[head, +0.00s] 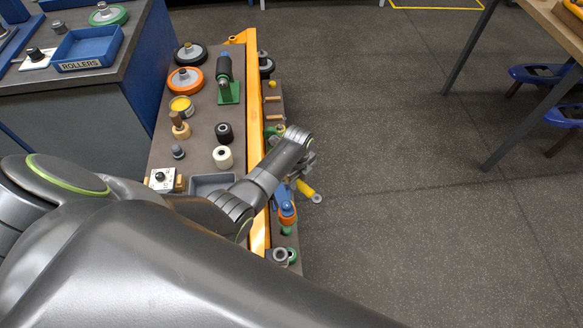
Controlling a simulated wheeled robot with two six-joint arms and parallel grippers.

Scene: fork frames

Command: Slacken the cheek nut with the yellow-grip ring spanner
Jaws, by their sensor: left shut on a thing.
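My left gripper (304,166) reaches past the right side of the orange fork frame (254,100). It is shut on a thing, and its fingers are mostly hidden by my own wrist. The yellow-grip ring spanner (305,188) shows just below the fingers, its yellow grip slanting down to a grey ring end (317,198). Its other end is hidden under the gripper, in line with the fingers. I cannot make out the cheek nut; my wrist and arm cover that part of the frame. My right gripper is not in view.
The bench top (202,125) left of the frame holds wheels, rollers, a green press-like tool (226,80), a yellow-topped tin (181,106) and a grey tray (212,184). A blue-and-orange tool (286,207) lies right of the frame. The floor (400,180) further right is clear.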

